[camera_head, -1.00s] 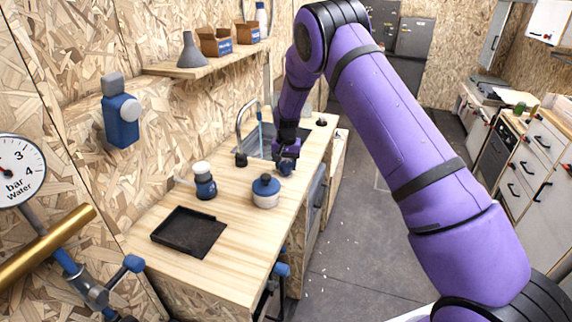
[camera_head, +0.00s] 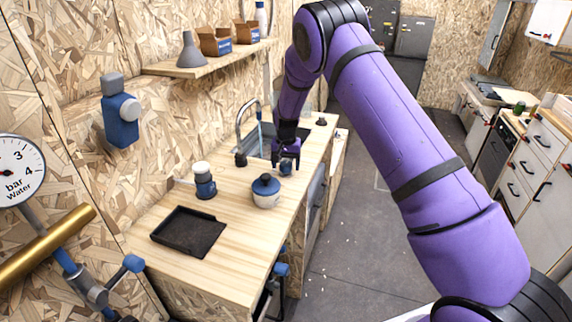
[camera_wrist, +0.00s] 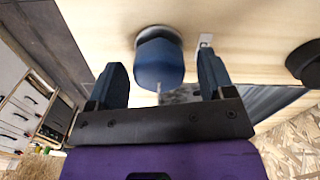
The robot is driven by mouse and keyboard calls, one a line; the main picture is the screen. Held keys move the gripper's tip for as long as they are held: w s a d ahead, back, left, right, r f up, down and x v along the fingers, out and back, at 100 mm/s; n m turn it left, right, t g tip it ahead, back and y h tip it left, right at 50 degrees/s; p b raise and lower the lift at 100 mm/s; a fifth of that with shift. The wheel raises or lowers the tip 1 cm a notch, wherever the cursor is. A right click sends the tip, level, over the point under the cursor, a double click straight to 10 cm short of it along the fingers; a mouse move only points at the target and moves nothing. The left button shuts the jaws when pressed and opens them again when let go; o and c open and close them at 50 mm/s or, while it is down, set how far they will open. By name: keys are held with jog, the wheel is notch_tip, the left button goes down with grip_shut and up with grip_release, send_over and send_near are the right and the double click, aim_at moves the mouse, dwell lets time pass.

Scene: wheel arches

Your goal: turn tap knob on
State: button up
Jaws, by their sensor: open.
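The tap knob, a blue faceted knob on a pale round base, shows between my fingers in the wrist view (camera_wrist: 158,62). In the head view the knob (camera_head: 286,168) is on the counter by the sink, partly hidden by my gripper (camera_head: 286,162). My gripper is open, with one dark blue finger on each side of the knob; it also shows in the wrist view (camera_wrist: 164,78). Gaps show between the knob and both fingers in that view. The curved grey tap spout (camera_head: 241,122) stands behind, with a blue strip below its end.
A blue-lidded white pot (camera_head: 266,192), a blue and white jar (camera_head: 204,182) and a black tray (camera_head: 188,232) stand on the wooden counter (camera_head: 225,258). The dark tap base (camera_wrist: 305,62) is to the right in the wrist view.

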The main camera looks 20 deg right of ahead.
aim_at(286, 163)
notch_tip(286, 163, up, 11)
jog(key=shift+f, duration=0.15)
dwell(0.4)
